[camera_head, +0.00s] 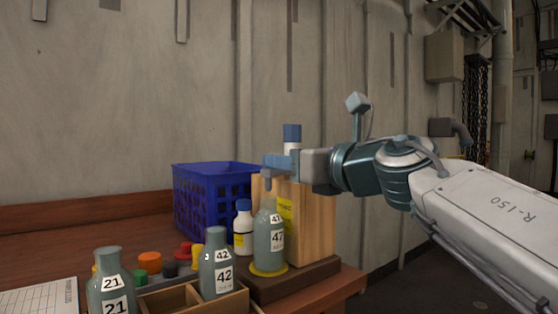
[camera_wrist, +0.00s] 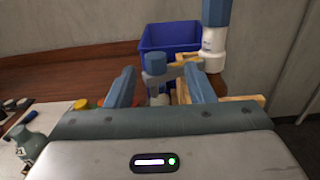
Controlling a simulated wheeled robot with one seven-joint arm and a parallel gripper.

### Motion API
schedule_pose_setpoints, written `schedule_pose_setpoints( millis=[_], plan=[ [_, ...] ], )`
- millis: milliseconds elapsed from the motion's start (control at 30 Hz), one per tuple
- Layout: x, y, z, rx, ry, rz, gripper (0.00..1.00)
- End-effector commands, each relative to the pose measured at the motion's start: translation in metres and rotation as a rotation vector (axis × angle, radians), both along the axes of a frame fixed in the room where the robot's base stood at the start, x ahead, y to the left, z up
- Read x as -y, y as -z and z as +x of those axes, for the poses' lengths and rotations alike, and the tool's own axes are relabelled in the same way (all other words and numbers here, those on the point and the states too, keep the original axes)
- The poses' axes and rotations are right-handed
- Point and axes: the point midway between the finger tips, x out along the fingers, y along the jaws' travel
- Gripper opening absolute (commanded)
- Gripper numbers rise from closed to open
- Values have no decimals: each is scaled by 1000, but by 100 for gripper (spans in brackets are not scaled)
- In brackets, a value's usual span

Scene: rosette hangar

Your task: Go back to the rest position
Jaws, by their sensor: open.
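My gripper (camera_head: 272,172) is open, at the end of my arm reaching in from the right. That bottle stands upright on a yellow disc (camera_head: 268,270) on a dark base. In the wrist view the two fingers of my gripper (camera_wrist: 160,86) are spread apart. A bottle shows in the gap between and beyond them, and no finger is seen closed on it.
A white bottle with blue cap (camera_head: 292,138) stands on the wooden block (camera_head: 315,220), close to my gripper. A blue crate (camera_head: 205,200), another blue-capped bottle (camera_head: 243,225), bottles 42 (camera_head: 216,265) and 21 (camera_head: 110,290), and a wooden tray (camera_head: 170,298) crowd the table. Open floor lies right.

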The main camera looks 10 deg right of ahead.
Motion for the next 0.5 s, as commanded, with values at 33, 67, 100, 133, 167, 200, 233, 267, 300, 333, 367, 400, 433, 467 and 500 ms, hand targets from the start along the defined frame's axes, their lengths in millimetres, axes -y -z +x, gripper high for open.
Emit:
schedule_pose_setpoints(
  millis=[33, 67, 100, 133, 167, 200, 233, 267, 300, 333, 367, 400, 433, 467, 500],
  plan=[
    [-1, 0, -1, -1, -4, -1, 48],
    [-2, 0, -1, -1, -7, -1, 48],
    [-4, 0, -1, -1, -10, -1, 48],
    [-5, 0, -2, -1, -13, -1, 48],
    [-6, 0, -2, -1, -15, -1, 48],
    [-7, 0, -2, -1, -17, -1, 48],
    [-8, 0, -2, -1, -19, -1, 48],
    [-8, 0, -2, -1, -20, -1, 48],
    [-9, 0, -2, -1, -22, -1, 48],
    [-9, -1, -2, -1, -22, -1, 48],
    [-9, -3, -2, 0, -22, 0, 48],
    [-9, -7, -2, 0, -22, 0, 48],
    [-9, -11, -2, 0, -22, 0, 48],
    [-9, -17, -2, 0, -22, 0, 48],
    [-9, -25, -2, 0, -21, 0, 48]
  ],
)
